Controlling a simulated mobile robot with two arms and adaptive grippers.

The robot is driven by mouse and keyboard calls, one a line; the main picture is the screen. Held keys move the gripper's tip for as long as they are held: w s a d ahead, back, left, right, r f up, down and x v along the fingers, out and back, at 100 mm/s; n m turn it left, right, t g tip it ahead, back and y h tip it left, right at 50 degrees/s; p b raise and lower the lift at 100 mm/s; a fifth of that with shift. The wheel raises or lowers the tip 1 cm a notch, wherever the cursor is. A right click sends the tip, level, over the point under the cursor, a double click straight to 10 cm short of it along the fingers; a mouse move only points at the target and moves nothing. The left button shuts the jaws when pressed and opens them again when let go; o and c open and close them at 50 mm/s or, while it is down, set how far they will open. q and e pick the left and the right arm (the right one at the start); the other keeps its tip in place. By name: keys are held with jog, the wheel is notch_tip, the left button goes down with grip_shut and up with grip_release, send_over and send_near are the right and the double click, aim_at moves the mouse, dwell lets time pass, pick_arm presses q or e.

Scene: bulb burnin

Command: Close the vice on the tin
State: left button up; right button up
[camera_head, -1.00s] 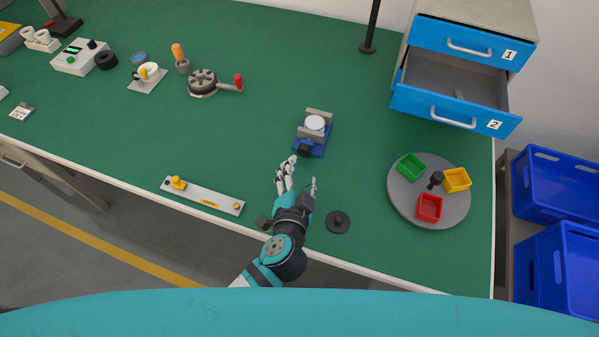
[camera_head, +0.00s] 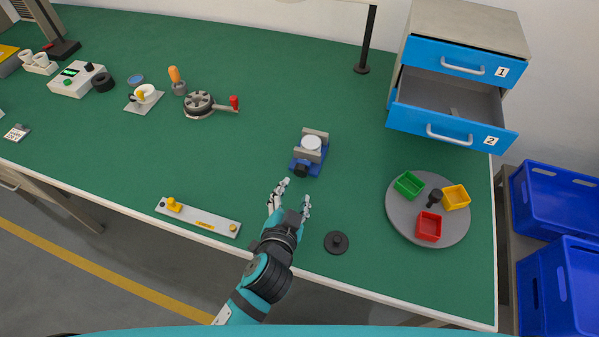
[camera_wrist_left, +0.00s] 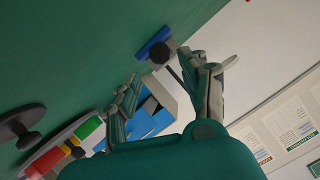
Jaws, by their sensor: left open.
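The small vice (camera_head: 305,166) stands on the green bench near its middle, with a blue base, grey jaws and a dark knob at its near end. A round, white-topped tin (camera_head: 311,143) sits between the jaws; I cannot tell whether both jaws touch it. My left gripper (camera_head: 295,190) is open and empty, just in front of the knob and apart from it. In the left wrist view the vice (camera_wrist_left: 155,44) shows beyond the open fingers (camera_wrist_left: 165,75), blue base and dark knob visible. My right gripper is not in view.
A round grey tray (camera_head: 399,219) with green, yellow and red bins lies to the right. A black knobbed disc (camera_head: 337,243) lies near the front edge, and a grey slide plate (camera_head: 190,218) lies left. Drawer 2 (camera_head: 440,126) stands open at the back right.

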aim_at(300, 174)
pick_arm(q)
jog(key=x, duration=0.8)
jog(key=shift+w+d+f, duration=0.1)
jog(key=shift+w+f, duration=0.05)
jog(key=shift+w, duration=0.2)
jog(key=c, duration=0.9)
jog(key=shift+o, duration=0.2)
jog(key=shift+s+f+m+y+b, duration=0.1)
jog(key=shift+f+m+y+b, duration=0.25)
jog(key=shift+m+b, duration=0.3)
jog(key=shift+r+t, duration=0.2)
jog(key=shift+t, duration=0.1)
jog(key=shift+r+m, duration=0.1)
jog(key=shift+m, duration=0.15)
